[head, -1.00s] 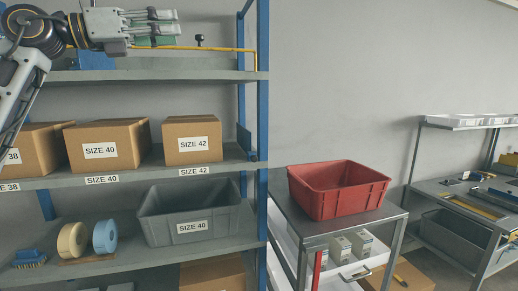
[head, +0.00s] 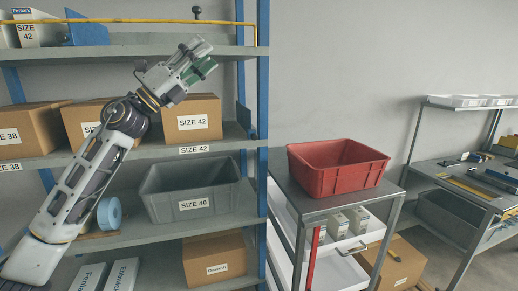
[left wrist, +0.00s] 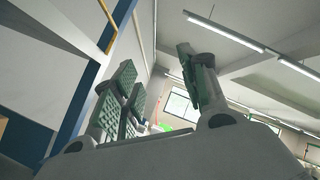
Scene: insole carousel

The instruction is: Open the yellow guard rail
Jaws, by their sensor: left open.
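The yellow guard rail (head: 130,22) is a thin bar running level across the front of the top shelf in the head view. Its right end bends down near the blue upright. A black knob (head: 197,10) stands just above the rail. My left gripper (head: 207,56) is open and empty, tilted up and right, below the rail and in front of the top shelf's edge. It looks apart from the rail. In the left wrist view its green-padded fingers (left wrist: 160,72) are spread, and a piece of the yellow rail (left wrist: 108,24) shows at the upper left. My right gripper is out of view.
The blue-grey shelf rack (head: 262,100) holds SIZE boxes (head: 193,104), a grey bin (head: 160,190) and a blue roll (head: 109,213). A red bin (head: 335,182) sits on a cart to the right. The wall space right of the rack is open.

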